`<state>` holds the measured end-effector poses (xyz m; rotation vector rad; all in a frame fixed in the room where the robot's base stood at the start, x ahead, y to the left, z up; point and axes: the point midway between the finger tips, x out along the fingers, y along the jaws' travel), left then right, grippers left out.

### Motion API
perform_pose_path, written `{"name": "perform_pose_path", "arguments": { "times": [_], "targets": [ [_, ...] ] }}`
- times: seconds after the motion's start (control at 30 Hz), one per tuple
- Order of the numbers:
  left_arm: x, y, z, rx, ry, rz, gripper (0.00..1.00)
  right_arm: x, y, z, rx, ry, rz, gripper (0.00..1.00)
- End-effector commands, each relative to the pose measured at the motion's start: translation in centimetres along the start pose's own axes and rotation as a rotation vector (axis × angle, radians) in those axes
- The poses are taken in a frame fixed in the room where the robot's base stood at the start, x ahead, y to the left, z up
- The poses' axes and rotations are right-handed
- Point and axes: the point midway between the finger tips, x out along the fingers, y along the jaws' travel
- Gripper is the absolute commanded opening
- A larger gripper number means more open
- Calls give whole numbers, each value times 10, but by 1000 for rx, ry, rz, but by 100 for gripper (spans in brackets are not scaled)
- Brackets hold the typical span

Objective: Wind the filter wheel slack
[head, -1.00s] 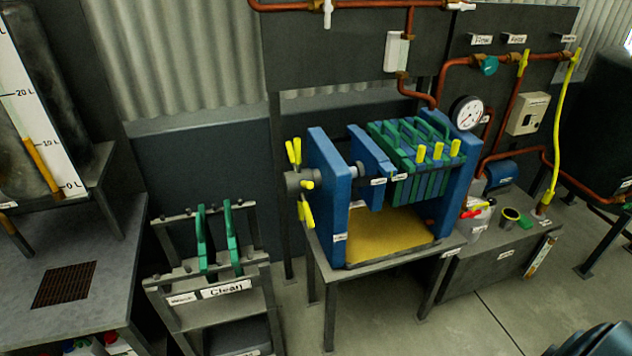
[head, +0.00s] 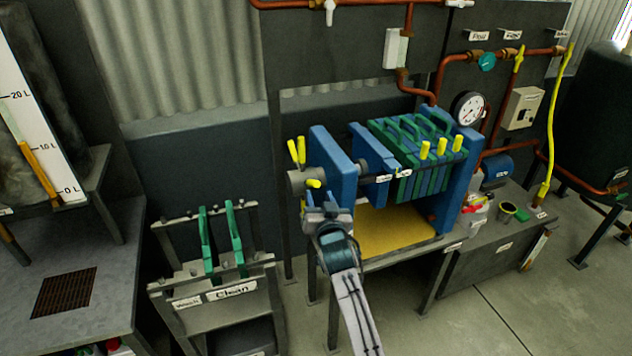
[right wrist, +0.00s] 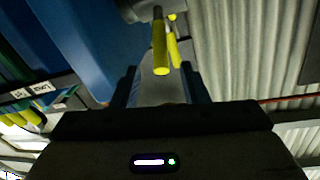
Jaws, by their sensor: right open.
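The filter wheel is a grey hub (head: 296,181) with yellow handles (head: 301,151), on the left end of the blue filter press (head: 332,160). Two handles point up, and another shows at the hub's front right. My right gripper (head: 325,208) is just below and in front of the hub and hides the wheel's lower part. In the right wrist view, its open fingers (right wrist: 159,70) stand either side of a yellow handle's end (right wrist: 160,55); I cannot tell whether they touch it. The hub (right wrist: 140,8) shows beyond. My left gripper is out of view.
Green-handled plates (head: 410,140) hang in the press above a yellow tray (head: 395,232). A rack labelled Clean (head: 215,290) stands to the left, close to the press. Copper pipes (head: 440,75) and a gauge (head: 467,108) are at the right. The floor at front right is clear.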

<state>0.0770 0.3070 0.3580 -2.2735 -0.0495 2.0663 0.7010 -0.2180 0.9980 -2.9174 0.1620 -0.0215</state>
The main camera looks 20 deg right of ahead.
Motion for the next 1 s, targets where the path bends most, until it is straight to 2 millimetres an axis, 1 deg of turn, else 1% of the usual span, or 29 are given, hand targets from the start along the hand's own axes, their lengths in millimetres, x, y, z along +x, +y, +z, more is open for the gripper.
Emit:
{"name": "perform_pose_path", "arguments": {
  "times": [0.03,0.1,0.2,0.33,0.5,0.8,0.97,1.0],
  "targets": [
    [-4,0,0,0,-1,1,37,11,-1,-2,-2,-1,0,40],
    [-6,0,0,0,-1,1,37,25,-1,-2,-2,0,-1,40],
    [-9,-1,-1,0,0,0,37,42,0,-2,-2,-1,0,40],
    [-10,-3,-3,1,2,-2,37,59,0,-1,0,-1,-1,40],
    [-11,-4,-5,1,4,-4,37,70,0,0,0,-2,0,40],
    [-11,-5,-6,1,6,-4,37,72,0,1,0,-2,0,40],
    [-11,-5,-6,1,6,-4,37,72,0,1,0,-2,0,9],
    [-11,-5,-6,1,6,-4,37,72,0,1,0,-2,0,1]
  ]
}}
